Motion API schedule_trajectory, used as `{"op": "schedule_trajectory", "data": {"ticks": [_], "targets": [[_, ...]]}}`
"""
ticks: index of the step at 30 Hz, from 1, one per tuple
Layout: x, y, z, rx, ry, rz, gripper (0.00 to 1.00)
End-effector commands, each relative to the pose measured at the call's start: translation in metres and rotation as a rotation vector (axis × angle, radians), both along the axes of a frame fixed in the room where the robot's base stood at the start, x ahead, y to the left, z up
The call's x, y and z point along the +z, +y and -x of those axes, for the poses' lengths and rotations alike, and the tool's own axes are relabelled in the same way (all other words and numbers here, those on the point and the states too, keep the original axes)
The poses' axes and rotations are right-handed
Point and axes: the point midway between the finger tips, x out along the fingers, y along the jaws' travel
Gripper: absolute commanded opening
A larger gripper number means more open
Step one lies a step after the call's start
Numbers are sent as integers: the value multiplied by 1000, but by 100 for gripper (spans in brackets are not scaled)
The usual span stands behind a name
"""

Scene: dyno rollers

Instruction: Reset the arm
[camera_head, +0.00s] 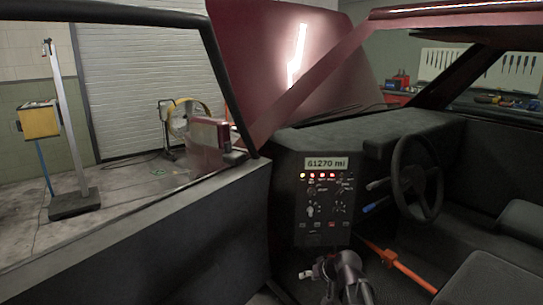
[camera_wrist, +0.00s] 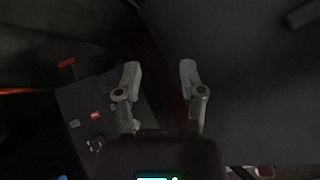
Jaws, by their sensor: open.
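My gripper (camera_head: 313,270) is low in the camera_head view, in the open doorway of a car, just below the dark control panel (camera_head: 322,190). In the wrist view my gripper (camera_wrist: 159,72) shows two grey fingers spread apart with nothing between them. My dark arm reaches up from the bottom edge of the camera_head view. The wrist view is dim, and the dark surfaces past the fingers are hard to tell.
The steering wheel (camera_head: 417,178) and an orange bar (camera_head: 400,268) are to the right of my gripper. The open car door (camera_head: 150,245) fills the left. A yellow box (camera_head: 38,120) and a stand are outside, on mostly clear floor. The hood (camera_head: 270,60) is raised.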

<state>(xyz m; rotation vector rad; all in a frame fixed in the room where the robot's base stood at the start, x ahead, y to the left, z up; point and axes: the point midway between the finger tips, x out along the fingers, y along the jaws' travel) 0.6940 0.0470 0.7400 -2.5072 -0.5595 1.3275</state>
Motion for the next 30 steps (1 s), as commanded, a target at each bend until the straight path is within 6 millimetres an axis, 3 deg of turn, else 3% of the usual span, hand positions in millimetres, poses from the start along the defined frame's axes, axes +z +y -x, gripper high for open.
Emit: {"op": "schedule_trajectory", "data": {"ticks": [1,6,15,22,30], "targets": [[-9,0,20,11,62,42,51],[-33,-11,72,8,265,185,51],[-47,-33,128,-47,480,361,51],[-49,-49,161,-102,596,468,51],[-21,-48,157,-98,588,460,51]]}}
